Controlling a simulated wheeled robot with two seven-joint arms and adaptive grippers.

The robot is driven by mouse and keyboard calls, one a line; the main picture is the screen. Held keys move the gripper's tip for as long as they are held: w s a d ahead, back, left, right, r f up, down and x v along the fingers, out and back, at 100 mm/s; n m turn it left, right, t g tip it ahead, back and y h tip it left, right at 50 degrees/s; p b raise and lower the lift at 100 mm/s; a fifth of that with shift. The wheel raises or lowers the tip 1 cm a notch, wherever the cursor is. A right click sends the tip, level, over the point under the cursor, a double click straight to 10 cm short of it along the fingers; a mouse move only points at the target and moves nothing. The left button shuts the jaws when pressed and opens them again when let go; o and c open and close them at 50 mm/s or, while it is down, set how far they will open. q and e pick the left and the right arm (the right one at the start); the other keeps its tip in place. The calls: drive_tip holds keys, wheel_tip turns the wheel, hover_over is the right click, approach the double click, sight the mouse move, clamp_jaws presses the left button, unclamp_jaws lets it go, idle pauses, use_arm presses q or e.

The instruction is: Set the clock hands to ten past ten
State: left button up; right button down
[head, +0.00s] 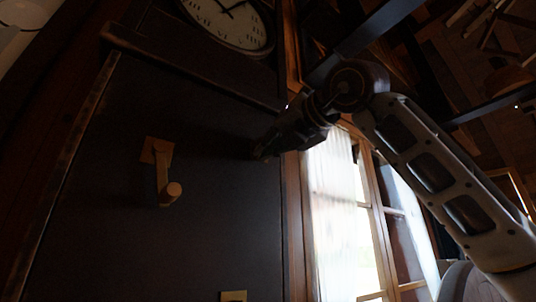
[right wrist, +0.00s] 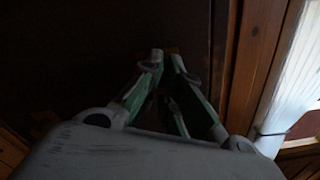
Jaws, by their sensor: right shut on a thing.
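The clock's round pale dial (head: 240,30) shows at the top of the head view, its upper part cut off by the frame. Parts of the dark clock hands (head: 232,8) show, but I cannot read the time. A wooden crank (head: 162,175) with a round knob sits on the dark panel below. My right gripper (head: 264,152) is at the panel's right side, right of the crank and apart from it. Its fingertips (right wrist: 167,58) are close together in the right wrist view, shut on a small brownish thing, too dark to identify. My left gripper is not in view.
The dark panel (head: 100,215) fills the left, with a ledge (head: 185,62) under the dial. A small yellowish plate (head: 233,296) is at the bottom edge. A bright window (head: 338,210) stands right of the panel, behind my right arm.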

drive_tip(key=m+b, duration=0.1)
drive_tip(key=m, duration=0.1)
drive_tip(key=shift+f+m+b, duration=0.15)
drive_tip(key=shift+m+b, duration=0.15)
drive_tip(key=shift+b, duration=0.05)
drive_tip(key=shift+m+b, duration=0.4)
drive_tip(key=shift+m, duration=0.3)
drive_tip(key=shift+m+b, duration=0.35)
drive_tip(key=shift+m, duration=0.45)
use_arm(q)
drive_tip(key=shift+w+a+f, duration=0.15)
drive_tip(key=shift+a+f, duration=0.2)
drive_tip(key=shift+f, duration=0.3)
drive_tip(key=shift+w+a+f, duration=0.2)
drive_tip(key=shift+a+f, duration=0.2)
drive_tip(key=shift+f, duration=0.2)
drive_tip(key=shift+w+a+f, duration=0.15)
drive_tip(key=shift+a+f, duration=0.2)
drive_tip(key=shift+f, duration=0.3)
use_arm(e)
drive_tip(key=shift+m, duration=0.3)
